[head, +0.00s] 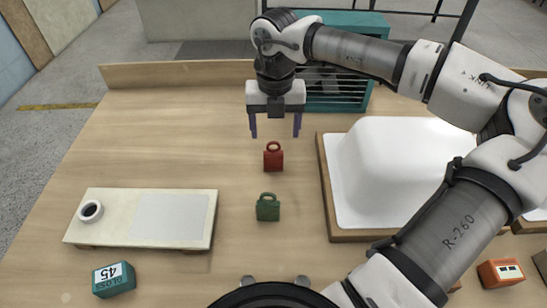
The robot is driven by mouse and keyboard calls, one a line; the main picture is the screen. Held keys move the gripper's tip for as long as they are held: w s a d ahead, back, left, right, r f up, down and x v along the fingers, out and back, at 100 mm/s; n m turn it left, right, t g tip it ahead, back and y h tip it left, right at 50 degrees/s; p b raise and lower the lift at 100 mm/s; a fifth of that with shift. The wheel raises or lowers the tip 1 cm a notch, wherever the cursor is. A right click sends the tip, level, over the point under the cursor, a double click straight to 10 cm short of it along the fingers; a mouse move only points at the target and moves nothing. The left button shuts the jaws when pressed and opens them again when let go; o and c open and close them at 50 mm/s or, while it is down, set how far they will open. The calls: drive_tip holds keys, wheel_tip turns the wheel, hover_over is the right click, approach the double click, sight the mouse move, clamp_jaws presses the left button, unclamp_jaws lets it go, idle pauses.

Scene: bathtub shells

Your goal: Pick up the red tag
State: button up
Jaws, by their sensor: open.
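The red tag (273,158) stands on the wooden table near the middle of the head view, with a ring-shaped loop on top. My gripper (275,134) points down with its two purple fingers spread apart. In the picture it is just above and behind the red tag, with nothing between the fingers. The exact gap in height and depth cannot be told from this single view. A similar green tag (268,208) stands nearer to me, apart from the red one.
A white tub shell (390,170) on a wooden board is to the right. A cream board (112,225) with a black-and-white ring is at left. A teal box (114,279) marked 45 and an orange box (500,272) are in front. A teal rack (340,95) stands behind.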

sight(273, 150)
drive_tip(key=shift+w+a+f+p, duration=0.15)
drive_tip(key=shift+f+p, duration=0.35)
drive_tip(key=shift+f, duration=1.4)
drive_tip(key=shift+w+a+f+p, duration=0.1)
drive_tip(key=shift+w+f+p, duration=0.25)
drive_tip(key=shift+f, duration=1.55)
drive_tip(key=shift+s, duration=0.1)
drive_tip(key=c, duration=1.1)
drive_tip(key=shift+o, duration=0.2)
drive_tip(key=shift+r, duration=0.15)
wheel_tip(273, 150, up, 20)
drive_tip(key=b, duration=0.2)
